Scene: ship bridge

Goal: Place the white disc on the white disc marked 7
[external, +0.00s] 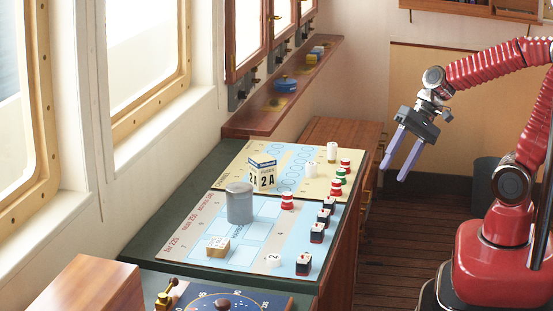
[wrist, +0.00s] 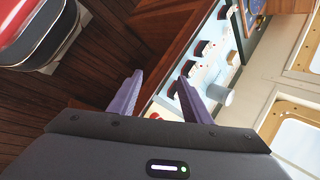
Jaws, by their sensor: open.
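A white disc stack or cylinder (external: 332,151) stands on the far yellow board. A low white disc (external: 311,167) lies to its left; its marking is too small to read. Another white disc (external: 273,260), marked 2, sits on the near blue board. I cannot make out a 7 on any disc. My gripper (external: 393,173) is open and empty, held in the air to the right of the counter, apart from the pieces. In the wrist view its two purple fingers (wrist: 161,79) are spread, with the counter beyond them.
The blue board (external: 210,262) holds a grey cylinder (external: 240,203), a wooden block (external: 218,246), a red-and-white stack (external: 287,200) and several dark blocks (external: 317,233). The yellow board (external: 229,178) holds a 2A box (external: 262,173) and red and green stacks (external: 340,175). A shelf (external: 270,115) overhangs behind.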

